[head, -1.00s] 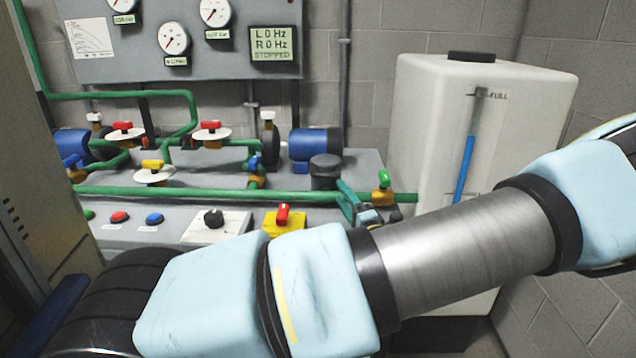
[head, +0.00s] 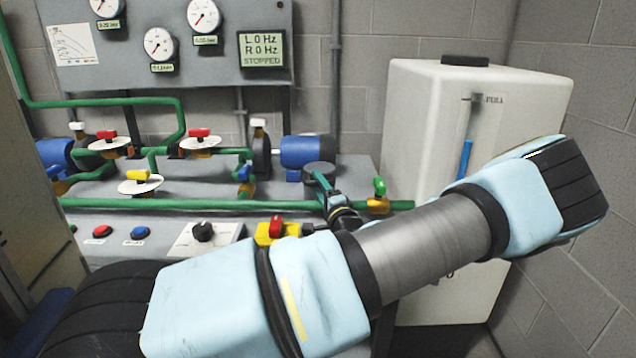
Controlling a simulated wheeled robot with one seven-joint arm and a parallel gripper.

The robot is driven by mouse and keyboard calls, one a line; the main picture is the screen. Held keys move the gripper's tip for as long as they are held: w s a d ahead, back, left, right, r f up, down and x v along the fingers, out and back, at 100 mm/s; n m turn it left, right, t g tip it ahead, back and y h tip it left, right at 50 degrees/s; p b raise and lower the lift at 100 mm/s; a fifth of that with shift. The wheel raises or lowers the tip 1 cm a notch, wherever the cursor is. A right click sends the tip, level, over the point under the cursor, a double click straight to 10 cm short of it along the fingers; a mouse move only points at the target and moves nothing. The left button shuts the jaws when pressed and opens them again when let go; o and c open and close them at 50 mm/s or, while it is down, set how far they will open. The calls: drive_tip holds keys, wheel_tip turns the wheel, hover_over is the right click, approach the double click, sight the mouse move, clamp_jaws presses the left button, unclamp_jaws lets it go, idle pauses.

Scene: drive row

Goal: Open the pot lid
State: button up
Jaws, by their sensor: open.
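The lid looks seated on the pot. My gripper (head: 323,186), with teal fingers, is at the front of the pot and overlaps it in the picture. The fingers are open, and I see nothing held between them. Whether a finger touches the lid cannot be told. The gripper and wrist hide the pot's lower front.
A green pipe (head: 190,204) runs along the bench front to a green-handled valve (head: 379,187), close right of my gripper. A red switch on a yellow box (head: 275,228) is below left. A white tank (head: 415,110) stands at right.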

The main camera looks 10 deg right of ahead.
drive_tip(key=shift+w, duration=0.25)
clamp_jaws()
idle(0.3)
idle(0.9)
